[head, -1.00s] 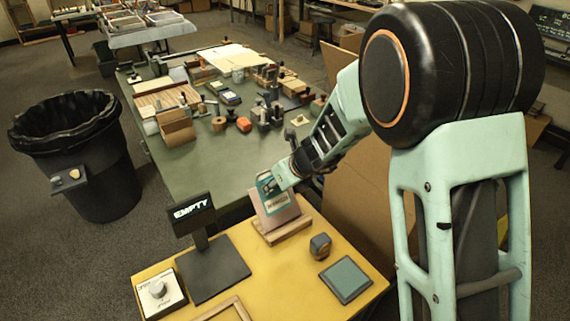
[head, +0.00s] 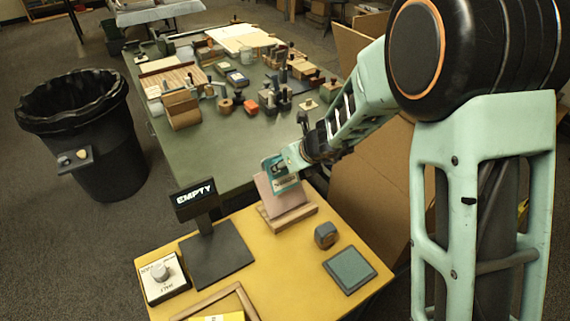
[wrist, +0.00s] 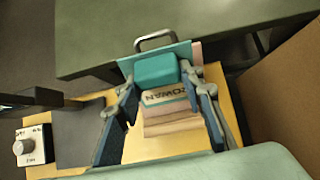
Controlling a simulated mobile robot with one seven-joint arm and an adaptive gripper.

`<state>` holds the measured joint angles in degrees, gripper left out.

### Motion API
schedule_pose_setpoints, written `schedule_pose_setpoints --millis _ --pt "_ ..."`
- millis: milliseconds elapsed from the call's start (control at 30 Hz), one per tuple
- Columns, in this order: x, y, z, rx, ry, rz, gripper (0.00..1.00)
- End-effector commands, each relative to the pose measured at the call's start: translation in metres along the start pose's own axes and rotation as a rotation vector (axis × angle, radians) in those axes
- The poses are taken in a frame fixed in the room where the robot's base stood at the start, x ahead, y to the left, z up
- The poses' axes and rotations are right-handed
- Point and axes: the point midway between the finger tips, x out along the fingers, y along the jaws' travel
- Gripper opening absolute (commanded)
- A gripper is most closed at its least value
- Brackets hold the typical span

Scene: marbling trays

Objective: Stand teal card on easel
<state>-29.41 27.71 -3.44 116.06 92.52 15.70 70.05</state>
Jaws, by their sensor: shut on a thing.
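The teal card (head: 271,166) is held in my gripper (head: 284,166) at the upper part of the easel (head: 290,219). The easel is a wooden ledge with a pinkish leaning back panel (head: 272,204), standing on the yellow table. In the wrist view the card (wrist: 155,69) sits between my gripper's two fingers (wrist: 160,90), with a pale label strip carrying dark letters. Pink panel shows past its right edge and below it. The card's lower edge is above the ledge in the head view; whether it touches the panel I cannot tell.
On the yellow table (head: 250,224) stand a black sign reading EMPTY (head: 195,198), a dial box (head: 162,278), a small dark block (head: 326,235), a grey-green pad (head: 350,270) and a wooden frame (head: 243,297). A cluttered green table (head: 205,165) lies behind; cardboard (head: 370,180) stands right.

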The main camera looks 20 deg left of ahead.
Motion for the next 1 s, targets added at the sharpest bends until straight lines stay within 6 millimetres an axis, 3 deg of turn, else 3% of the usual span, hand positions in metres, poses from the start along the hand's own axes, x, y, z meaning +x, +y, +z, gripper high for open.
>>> schedule_pose_setpoints --millis 1000 --pt "0.045 -0.001 -0.06 0.0 -0.001 -0.001 0.19"
